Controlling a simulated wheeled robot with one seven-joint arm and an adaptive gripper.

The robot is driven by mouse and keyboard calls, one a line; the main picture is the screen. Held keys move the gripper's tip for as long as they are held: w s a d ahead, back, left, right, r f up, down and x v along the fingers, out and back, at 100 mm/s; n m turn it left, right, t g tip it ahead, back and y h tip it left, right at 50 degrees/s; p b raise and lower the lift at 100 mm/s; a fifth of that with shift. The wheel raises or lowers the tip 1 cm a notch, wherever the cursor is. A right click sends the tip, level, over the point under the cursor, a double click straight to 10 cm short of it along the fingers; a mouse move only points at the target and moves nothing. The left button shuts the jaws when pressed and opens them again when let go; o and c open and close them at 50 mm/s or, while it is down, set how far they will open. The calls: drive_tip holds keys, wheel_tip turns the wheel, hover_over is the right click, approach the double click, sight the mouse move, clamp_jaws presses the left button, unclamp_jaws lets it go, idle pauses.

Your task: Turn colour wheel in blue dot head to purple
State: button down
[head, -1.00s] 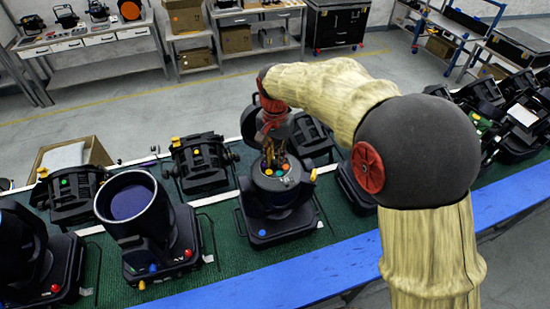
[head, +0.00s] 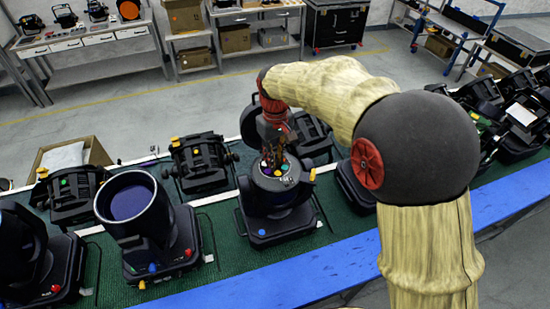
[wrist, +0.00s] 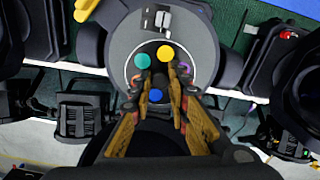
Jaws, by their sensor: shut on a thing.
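The opened lamp head with a blue dot (head: 262,232) stands on the green mat in the middle of the head view. Its colour wheel (head: 287,180) lies in the round top and carries small coloured discs. In the wrist view the wheel shows a teal disc (wrist: 142,61), a yellow disc (wrist: 165,53) and a blue disc (wrist: 155,96); the others are partly behind the fingers. My gripper (head: 273,166) points down into the head. In the wrist view my gripper (wrist: 164,76) is shut on the middle of the wheel, and its fingers hide the gripped part.
Other heads stand close behind and to the right. A blue edge strip (head: 245,292) runs along the front. A cardboard box (head: 98,152) is behind the mat.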

drive_tip(key=n, duration=0.6)
drive_tip(key=shift+w, duration=0.1)
drive_tip(key=n, duration=0.6)
drive_tip(key=shift+n, duration=0.3)
idle(0.3)
drive_tip(key=c, duration=1.7)
unclamp_jaws()
drive_tip(key=shift+r, duration=0.1)
wheel_tip(320, 180, up, 12)
drive_tip(key=shift+f, duration=0.1)
